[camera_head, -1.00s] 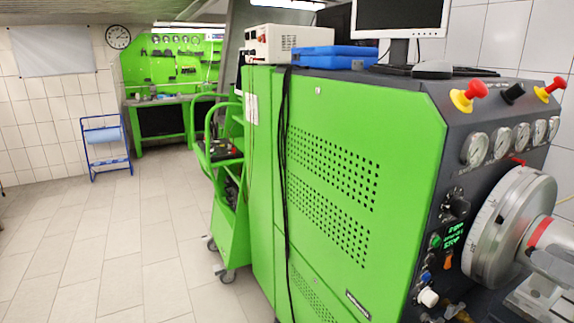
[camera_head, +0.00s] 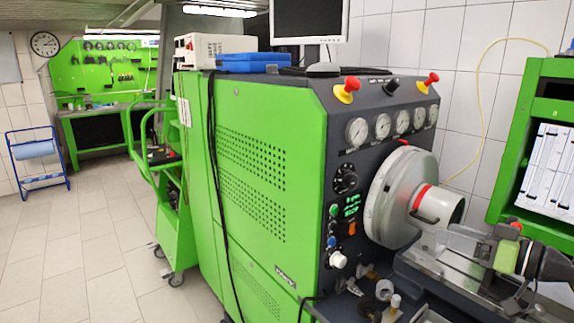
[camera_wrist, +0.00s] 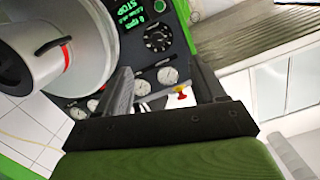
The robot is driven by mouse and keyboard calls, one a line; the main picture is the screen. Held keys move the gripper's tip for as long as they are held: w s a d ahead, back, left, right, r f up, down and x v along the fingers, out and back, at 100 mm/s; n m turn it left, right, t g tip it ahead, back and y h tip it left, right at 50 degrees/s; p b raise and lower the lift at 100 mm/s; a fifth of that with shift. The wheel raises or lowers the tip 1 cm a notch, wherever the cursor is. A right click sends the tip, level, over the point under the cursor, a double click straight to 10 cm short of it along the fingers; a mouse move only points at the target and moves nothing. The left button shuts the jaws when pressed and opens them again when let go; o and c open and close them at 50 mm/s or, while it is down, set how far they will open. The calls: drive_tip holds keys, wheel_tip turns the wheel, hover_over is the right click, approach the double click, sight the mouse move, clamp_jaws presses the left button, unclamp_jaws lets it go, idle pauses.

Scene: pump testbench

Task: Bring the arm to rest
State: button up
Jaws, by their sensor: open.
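My gripper (camera_wrist: 163,85) shows in the wrist view, with one grey finger at left and one dark finger at right, spread apart from a black crossbar. It is open, and nothing is held between the fingers. The test bench's control panel, with gauges and a green display, shows behind the fingers, tilted in the view. I cannot make out my gripper in the head view. There the green test bench (camera_head: 265,115) stands in the middle, with its round grey drive housing (camera_head: 395,195) on the right side.
A monitor (camera_head: 309,20) and a blue case (camera_head: 252,63) are on the bench top. A green trolley (camera_head: 178,225) stands left of the bench. A green cabinet (camera_head: 513,125) is at right.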

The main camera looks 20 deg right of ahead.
drive_tip(key=w+a+f+g, duration=0.3)
drive_tip(key=w+a+g, duration=0.2)
drive_tip(key=w+a, duration=0.5)
drive_tip(key=s+a+f+g+h, duration=0.1)
drive_tip(key=a+f+g, duration=0.1)
drive_tip(key=a, duration=0.6)
drive_tip(key=s+a+f+g+h, duration=0.2)
drive_tip(key=a, duration=0.7)
drive_tip(key=s+a+g+h, duration=0.1)
drive_tip(key=s+a+h, duration=0.1)
drive_tip(key=s+a, duration=0.5)
drive_tip(key=s+d+f+m+h, duration=0.1)
drive_tip(key=s+f, duration=0.3)
drive_tip(key=s, duration=1)
drive_tip(key=shift+s+d+p, duration=0.2)
drive_tip(key=shift+p, duration=0.2)
drive_tip(key=shift+r, duration=0.1)
